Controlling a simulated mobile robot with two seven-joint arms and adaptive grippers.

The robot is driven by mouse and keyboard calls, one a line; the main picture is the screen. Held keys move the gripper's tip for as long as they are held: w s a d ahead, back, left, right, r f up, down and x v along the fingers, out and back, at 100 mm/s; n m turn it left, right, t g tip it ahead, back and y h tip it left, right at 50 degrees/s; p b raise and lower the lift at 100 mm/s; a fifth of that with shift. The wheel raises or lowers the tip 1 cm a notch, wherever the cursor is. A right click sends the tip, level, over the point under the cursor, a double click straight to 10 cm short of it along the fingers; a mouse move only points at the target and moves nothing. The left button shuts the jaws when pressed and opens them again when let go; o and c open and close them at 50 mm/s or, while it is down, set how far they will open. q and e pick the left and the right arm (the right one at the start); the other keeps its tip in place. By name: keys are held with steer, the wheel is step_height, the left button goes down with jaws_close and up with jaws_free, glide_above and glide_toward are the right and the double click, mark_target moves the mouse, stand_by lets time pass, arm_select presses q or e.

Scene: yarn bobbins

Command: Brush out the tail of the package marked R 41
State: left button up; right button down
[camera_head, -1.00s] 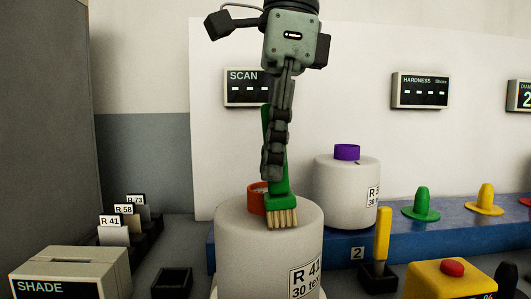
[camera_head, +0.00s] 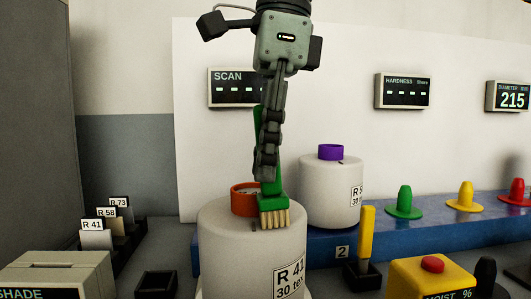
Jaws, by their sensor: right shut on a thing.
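The package marked R 41 (camera_head: 240,243) is a large pale bobbin with an orange-red core (camera_head: 243,198) at its top, standing upright in the front middle. My right gripper (camera_head: 267,165) hangs down from above and is shut on a green brush (camera_head: 272,203). The brush points bristles down, and its tan bristles are at the near top edge of the package, right of the core. I cannot tell whether they touch it. A small dark mark shows on the package top beside the bristles; I cannot tell if it is the tail. My left gripper is not in view.
Another bobbin (camera_head: 331,192) with a purple core stands on a blue ledge (camera_head: 454,220) behind. Green (camera_head: 404,203), yellow (camera_head: 465,197) and red cones stand to its right. A yellow-handled tool (camera_head: 367,235) and a yellow box with a red button (camera_head: 432,276) are front right. Label cards (camera_head: 95,236) stand left.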

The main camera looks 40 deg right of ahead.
steer(key=shift+w+a, duration=0.15)
steer(key=shift+a, duration=0.05)
stand_by(0.3)
steer(key=shift+r, duration=4)
